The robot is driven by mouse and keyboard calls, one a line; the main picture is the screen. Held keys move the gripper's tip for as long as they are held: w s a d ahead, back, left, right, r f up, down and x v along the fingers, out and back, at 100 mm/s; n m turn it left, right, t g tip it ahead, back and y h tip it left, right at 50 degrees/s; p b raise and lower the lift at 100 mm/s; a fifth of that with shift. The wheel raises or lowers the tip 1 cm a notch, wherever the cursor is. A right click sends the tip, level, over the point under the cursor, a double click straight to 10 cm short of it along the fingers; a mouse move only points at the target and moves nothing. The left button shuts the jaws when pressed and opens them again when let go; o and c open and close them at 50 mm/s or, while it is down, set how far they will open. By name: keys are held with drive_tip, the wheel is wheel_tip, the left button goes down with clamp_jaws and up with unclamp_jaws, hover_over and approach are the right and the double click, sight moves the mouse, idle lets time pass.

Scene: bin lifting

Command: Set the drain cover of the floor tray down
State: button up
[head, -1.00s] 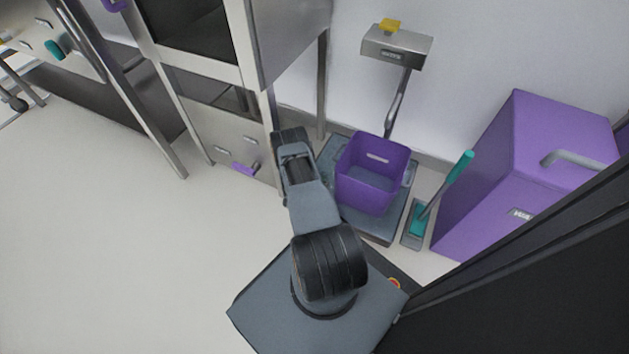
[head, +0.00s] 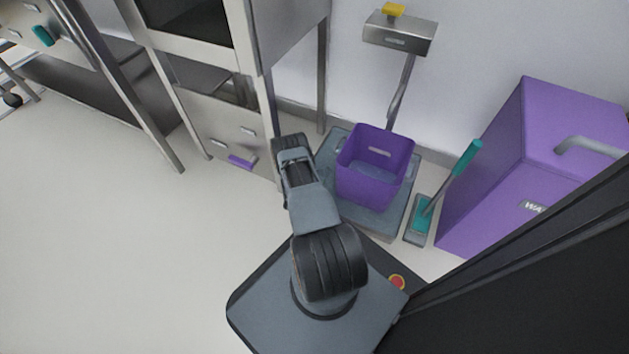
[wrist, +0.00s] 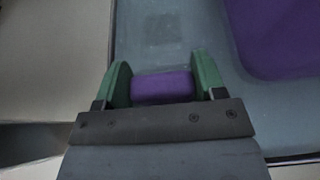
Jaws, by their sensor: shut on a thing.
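In the wrist view my gripper (wrist: 163,72) has two green fingers, shut on a small purple block (wrist: 163,88) that looks like the grip of the drain cover. The rest of the cover is hidden or cannot be made out. The blue-grey floor tray (wrist: 165,48) lies below the fingers, with a faint textured patch on it. In the head view the tray (head: 400,215) is on the floor to the right of my arm, and my gripper is hidden by the arm. I cannot tell whether the cover touches the tray.
A purple bin (head: 375,185) stands on the tray, to the right of the gripper. A brush with a teal handle (head: 458,168) and a large purple cabinet (head: 490,180) are further right. A steel frame (head: 210,90) stands left of the tray. The floor (head: 120,230) at left is clear.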

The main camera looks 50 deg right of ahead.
drive_tip(key=shift+f, duration=0.5)
idle(0.4)
drive_tip(key=o, duration=1.4)
